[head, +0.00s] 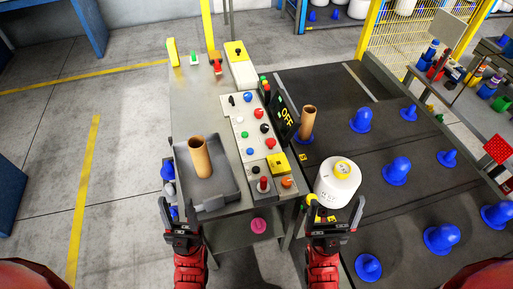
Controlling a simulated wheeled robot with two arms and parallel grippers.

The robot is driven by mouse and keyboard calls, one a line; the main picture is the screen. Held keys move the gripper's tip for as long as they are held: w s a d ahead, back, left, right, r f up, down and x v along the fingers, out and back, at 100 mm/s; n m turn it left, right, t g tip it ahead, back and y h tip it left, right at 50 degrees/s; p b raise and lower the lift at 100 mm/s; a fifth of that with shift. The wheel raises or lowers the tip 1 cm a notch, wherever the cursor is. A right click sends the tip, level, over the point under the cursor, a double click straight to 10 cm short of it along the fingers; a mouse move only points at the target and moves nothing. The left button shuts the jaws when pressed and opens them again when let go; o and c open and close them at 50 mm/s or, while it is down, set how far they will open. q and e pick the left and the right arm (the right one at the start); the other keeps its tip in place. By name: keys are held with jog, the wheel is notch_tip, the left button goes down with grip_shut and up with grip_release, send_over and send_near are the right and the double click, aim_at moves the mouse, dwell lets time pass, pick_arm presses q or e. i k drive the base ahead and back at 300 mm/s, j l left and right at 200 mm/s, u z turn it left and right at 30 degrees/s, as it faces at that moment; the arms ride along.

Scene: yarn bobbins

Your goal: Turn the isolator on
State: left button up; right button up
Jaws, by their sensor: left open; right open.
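A grey control table (190,105) stands ahead of me, with a light panel (240,128) of coloured buttons and knobs. A dark screen (284,114) beside the panel reads "OFF" in yellow. A yellow plate with a dark knob (278,163) sits near the panel's front end; I cannot tell for certain whether it is the isolator. My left gripper (182,222) is open and empty in front of the grey tray. My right gripper (333,222) is open, in front of the white yarn bobbin. Neither visibly holds any control.
A grey tray (212,203) holds a brown cardboard tube (200,158). A white bobbin (338,182) and another tube (307,122) stand on the dark surface (330,85) at right, among several blue pegs. A red-topped control (263,186) is at the table's front. Floor at left is clear.

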aim_at(259, 112)
jog(key=i+j+u, duration=0.35)
jog(key=j, duration=0.2)
jog(key=i+j+u, duration=0.35)
jog(key=i+j, duration=0.1)
jog(key=j, duration=0.05)
